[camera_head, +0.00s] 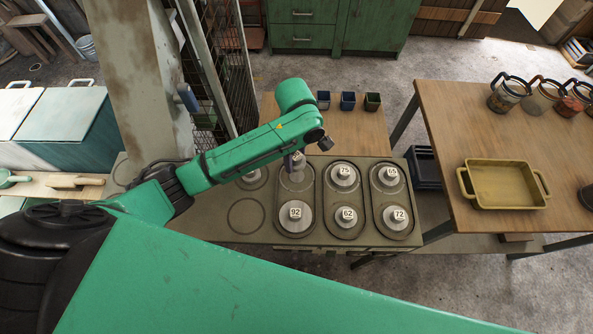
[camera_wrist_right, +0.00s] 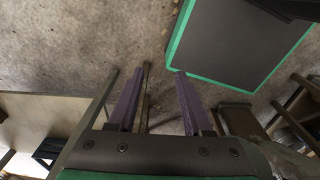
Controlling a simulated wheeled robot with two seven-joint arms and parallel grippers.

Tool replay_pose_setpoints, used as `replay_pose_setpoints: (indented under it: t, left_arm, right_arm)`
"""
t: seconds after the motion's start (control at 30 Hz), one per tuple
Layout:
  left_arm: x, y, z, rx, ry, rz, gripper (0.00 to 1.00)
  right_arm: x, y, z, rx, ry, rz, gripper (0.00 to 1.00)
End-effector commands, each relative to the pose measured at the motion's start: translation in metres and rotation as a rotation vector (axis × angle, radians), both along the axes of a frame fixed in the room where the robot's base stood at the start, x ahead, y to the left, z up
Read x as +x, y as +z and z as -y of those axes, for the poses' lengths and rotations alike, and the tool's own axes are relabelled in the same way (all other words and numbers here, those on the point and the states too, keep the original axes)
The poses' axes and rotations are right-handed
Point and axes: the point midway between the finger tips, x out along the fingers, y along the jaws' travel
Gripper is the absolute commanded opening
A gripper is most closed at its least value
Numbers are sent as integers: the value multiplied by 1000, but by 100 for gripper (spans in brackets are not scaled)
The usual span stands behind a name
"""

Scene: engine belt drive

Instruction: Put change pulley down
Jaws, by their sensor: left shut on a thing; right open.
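My left gripper (camera_head: 291,163) points down over the back of the green-grey pulley stand (camera_head: 212,222). It is shut on a change pulley (camera_head: 298,157), whose number I cannot read. The arm partly hides the pulley, and I cannot tell whether it touches the stand. Other grey pulleys with white number tags sit in the recesses: 92 (camera_head: 295,214), 62 (camera_head: 347,215), 72 (camera_head: 398,215), 75 (camera_head: 344,174) and 65 (camera_head: 388,176). One front-left recess (camera_head: 246,215) is empty. In the right wrist view my right gripper (camera_wrist_right: 153,80) is open and empty above the floor.
Three small cups (camera_head: 348,101) stand on a wooden board behind the stand. A wooden table (camera_head: 450,130) at the right holds a yellow tray (camera_head: 506,183) and several jars (camera_head: 508,95). A wire-mesh cage (camera_head: 232,70) and a post rise behind my left arm.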

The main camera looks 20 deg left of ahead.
Motion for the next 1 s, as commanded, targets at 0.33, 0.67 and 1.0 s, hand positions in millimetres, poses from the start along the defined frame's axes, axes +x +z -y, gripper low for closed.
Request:
replay_pose_setpoints:
  t: [0.33, 0.67, 1.0]
  left_arm:
    - [0, -68, 0, 1, -1, -1, 9]
    - [0, -79, 0, -1, -2, 2, 9]
    - [0, -81, 0, 0, -1, 1, 98]
  right_arm:
    - [17, 4, 14, -17, -4, 28, 50]
    - [15, 4, 13, -17, -4, 25, 50]
    - [12, 3, 10, -13, -3, 21, 50]
